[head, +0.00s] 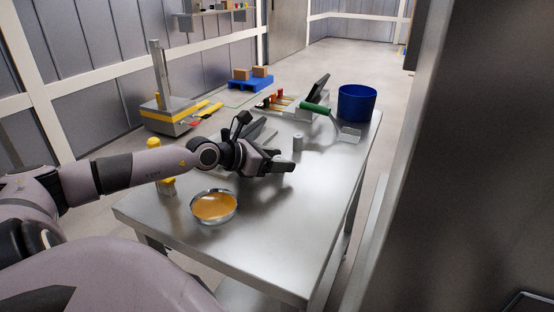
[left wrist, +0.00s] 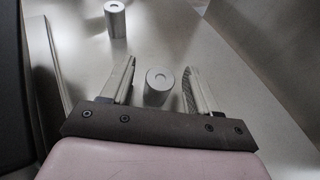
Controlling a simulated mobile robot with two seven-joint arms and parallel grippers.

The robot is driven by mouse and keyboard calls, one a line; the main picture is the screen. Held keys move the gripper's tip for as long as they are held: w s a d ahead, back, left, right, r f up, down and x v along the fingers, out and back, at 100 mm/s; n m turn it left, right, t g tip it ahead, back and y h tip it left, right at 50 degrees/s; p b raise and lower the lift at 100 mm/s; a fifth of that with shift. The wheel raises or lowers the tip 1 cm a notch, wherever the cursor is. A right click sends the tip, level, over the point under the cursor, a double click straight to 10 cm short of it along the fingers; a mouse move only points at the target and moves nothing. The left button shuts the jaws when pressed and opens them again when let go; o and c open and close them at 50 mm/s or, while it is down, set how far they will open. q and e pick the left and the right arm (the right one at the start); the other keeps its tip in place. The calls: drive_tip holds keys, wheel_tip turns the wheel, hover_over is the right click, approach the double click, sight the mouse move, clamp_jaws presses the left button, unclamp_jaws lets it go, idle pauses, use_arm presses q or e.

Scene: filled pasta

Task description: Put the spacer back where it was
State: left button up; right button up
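A grey cylindrical spacer (left wrist: 160,86) with a round hole in its top lies between the fingers of my left gripper (left wrist: 159,68) in the left wrist view. A gap shows on both sides of it, so the fingers are open and not closed on it. A second similar grey cylinder (left wrist: 115,20) stands farther off, beyond the left finger. In the head view my left gripper (head: 283,161) is low over the metal table. One grey cylinder (head: 297,144) stands upright just beyond it. The other is hidden behind the gripper there. My right gripper is not in view.
A bowl of orange filling (head: 214,207) and a yellow-topped container (head: 166,180) are near my left arm. A blue bin (head: 357,103), a green-handled tool (head: 315,108) and a clear tray (head: 349,135) are at the far end. The table's (head: 310,220) near right is clear.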

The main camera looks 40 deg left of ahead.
sight(279, 158)
use_arm(q)
drive_tip(key=shift+r, duration=0.15)
drive_tip(key=shift+p+v, duration=0.4)
drive_tip(key=shift+v, duration=0.55)
drive_tip(key=shift+s+a+r, duration=0.15)
drive_tip(key=shift+s, duration=0.3)
drive_tip(key=shift+s+r+p, duration=0.25)
drive_tip(key=shift+s+p, duration=0.05)
drive_tip(key=shift+p, duration=0.55)
drive_tip(key=shift+s+r+p, duration=0.2)
drive_tip(key=shift+s+p, duration=0.25)
drive_tip(key=shift+p, duration=0.15)
drive_tip(key=shift+p+v, duration=0.9)
drive_tip(key=shift+v, duration=0.05)
drive_tip(key=p+v, duration=0.2)
drive_tip(key=v, duration=0.1)
drive_tip(key=shift+w+a, duration=0.1)
drive_tip(key=shift+a, duration=0.05)
drive_tip(key=shift+v, duration=1.35)
